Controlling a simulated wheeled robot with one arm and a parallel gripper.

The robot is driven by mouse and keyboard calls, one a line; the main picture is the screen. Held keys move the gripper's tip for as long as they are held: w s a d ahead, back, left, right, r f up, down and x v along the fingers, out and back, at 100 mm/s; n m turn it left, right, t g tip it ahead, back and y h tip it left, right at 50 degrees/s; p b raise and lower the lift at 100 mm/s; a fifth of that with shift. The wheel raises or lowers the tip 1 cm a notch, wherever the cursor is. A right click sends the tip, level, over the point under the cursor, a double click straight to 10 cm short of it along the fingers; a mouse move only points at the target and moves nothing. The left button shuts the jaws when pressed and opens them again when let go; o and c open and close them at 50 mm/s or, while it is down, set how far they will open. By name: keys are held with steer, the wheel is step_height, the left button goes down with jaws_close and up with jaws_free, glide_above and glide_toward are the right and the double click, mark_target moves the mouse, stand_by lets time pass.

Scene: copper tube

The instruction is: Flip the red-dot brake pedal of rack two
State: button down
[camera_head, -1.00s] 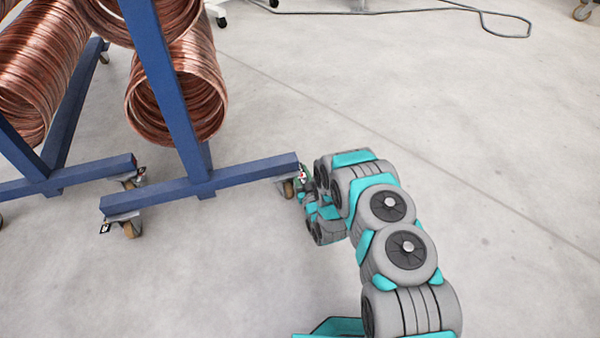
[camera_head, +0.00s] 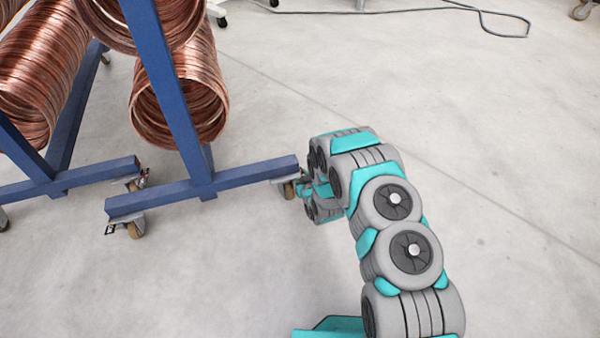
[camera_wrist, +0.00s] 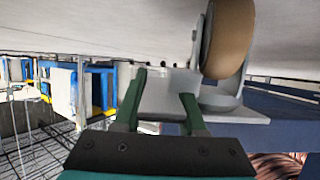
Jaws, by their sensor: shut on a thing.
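The nearer blue rack (camera_head: 240,176) has a caster (camera_head: 289,190) at the right end of its foot bar. My arm reaches to this caster, and its links hide most of my gripper in the head view. In the wrist view, the two green fingers of my gripper (camera_wrist: 162,88) are shut on a pale grey metal part beside the caster's tan wheel (camera_wrist: 229,38), which I take as the brake pedal (camera_wrist: 164,93). No red dot shows on it now. The wrist picture is upside down, with the floor at the top.
Copper tube coils (camera_head: 180,100) hang on the nearer rack. Another blue rack (camera_head: 60,182) with coils stands at the left. A second caster (camera_head: 134,228) is at the near foot's left end. The grey floor to the right is clear; a cable (camera_head: 450,8) lies far back.

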steer(key=shift+g, duration=0.6)
steer(key=shift+c, duration=2.4)
jaws_free()
steer(key=p+v, duration=0.1)
steer(key=v, duration=0.6)
steer(key=shift+s+r, duration=0.15)
steer(key=shift+s, duration=0.15)
steer(key=shift+d+r, duration=0.1)
